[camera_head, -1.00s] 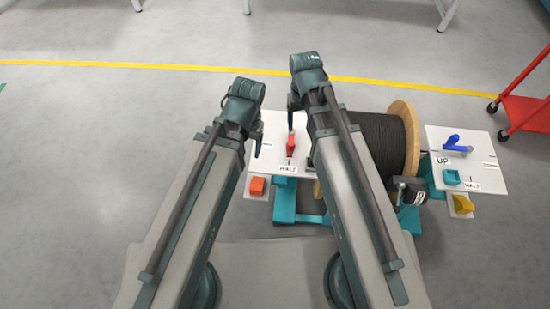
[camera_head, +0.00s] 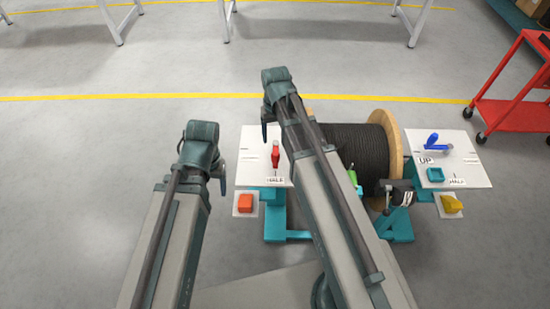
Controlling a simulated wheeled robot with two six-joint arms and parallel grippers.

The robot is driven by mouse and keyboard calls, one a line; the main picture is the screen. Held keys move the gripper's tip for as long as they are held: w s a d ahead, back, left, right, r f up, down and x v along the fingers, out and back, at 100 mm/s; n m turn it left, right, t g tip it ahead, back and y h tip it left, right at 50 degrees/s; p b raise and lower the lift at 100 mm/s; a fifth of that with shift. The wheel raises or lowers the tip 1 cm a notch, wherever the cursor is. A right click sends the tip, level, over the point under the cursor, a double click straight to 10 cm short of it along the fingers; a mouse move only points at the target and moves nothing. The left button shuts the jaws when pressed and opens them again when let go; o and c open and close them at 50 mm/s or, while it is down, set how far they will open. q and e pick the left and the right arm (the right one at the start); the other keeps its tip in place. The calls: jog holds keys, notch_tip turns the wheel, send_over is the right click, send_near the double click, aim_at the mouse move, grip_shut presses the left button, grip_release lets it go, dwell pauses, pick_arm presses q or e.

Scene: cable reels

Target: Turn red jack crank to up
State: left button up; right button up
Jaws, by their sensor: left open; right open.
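The red crank (camera_head: 276,155) stands on the left white panel (camera_head: 251,162), beside a label that seems to read HALF. My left gripper (camera_head: 222,183) is at the left edge of that panel, to the left of and nearer than the red crank, open and holding nothing. My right gripper (camera_head: 265,130) is at the panel's far edge, open and empty, a little beyond the red crank in the picture. My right arm covers the panel's right part and any marks there.
A cable reel (camera_head: 365,150) with wooden flanges stands right of my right arm. A blue crank (camera_head: 431,139) sits on the right white panel (camera_head: 470,165). An orange block (camera_head: 245,203) and a yellow block (camera_head: 452,204) are in front. A red cart (camera_head: 510,115) stands at right.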

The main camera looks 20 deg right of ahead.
aim_at(275, 153)
notch_tip(275, 153, down, 12)
jog(key=b, duration=1)
jog(key=shift+r+b, duration=0.2)
jog(key=shift+b, duration=0.15)
grip_shut()
dwell(0.6)
